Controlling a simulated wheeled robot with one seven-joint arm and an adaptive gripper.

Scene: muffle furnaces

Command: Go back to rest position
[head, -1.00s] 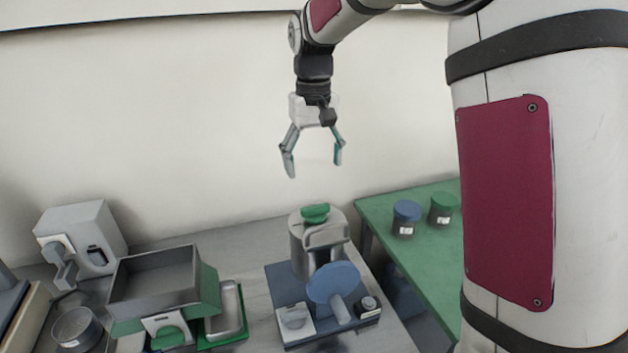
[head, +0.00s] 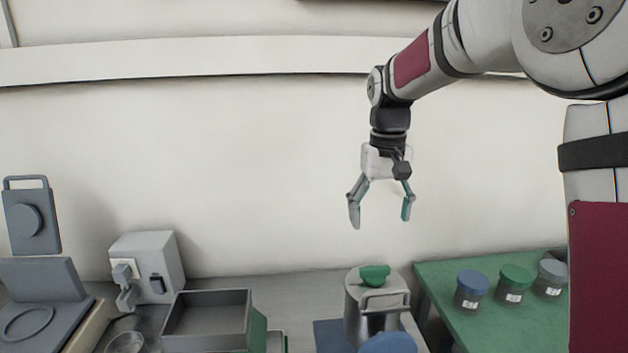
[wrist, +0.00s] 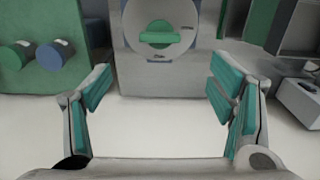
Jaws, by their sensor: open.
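My gripper (head: 381,212) hangs fingers-down in the air in front of the pale wall, high above the workbench. Its fingers are spread wide, with nothing between them. It also shows in the wrist view (wrist: 158,100), with the two teal-padded fingers apart. A grey metal cylinder vessel (head: 361,308) with a green knob (head: 374,275) stands on the bench below the gripper. In the wrist view the green knob (wrist: 160,39) is beyond the fingertips and apart from them.
A green table (head: 440,280) at the right holds jars with blue (head: 473,281), green (head: 516,274) and grey (head: 553,270) lids. An open grey box (head: 207,325), a grey device (head: 150,265) and a dark blue-grey apparatus (head: 42,280) stand left. The air around the gripper is clear.

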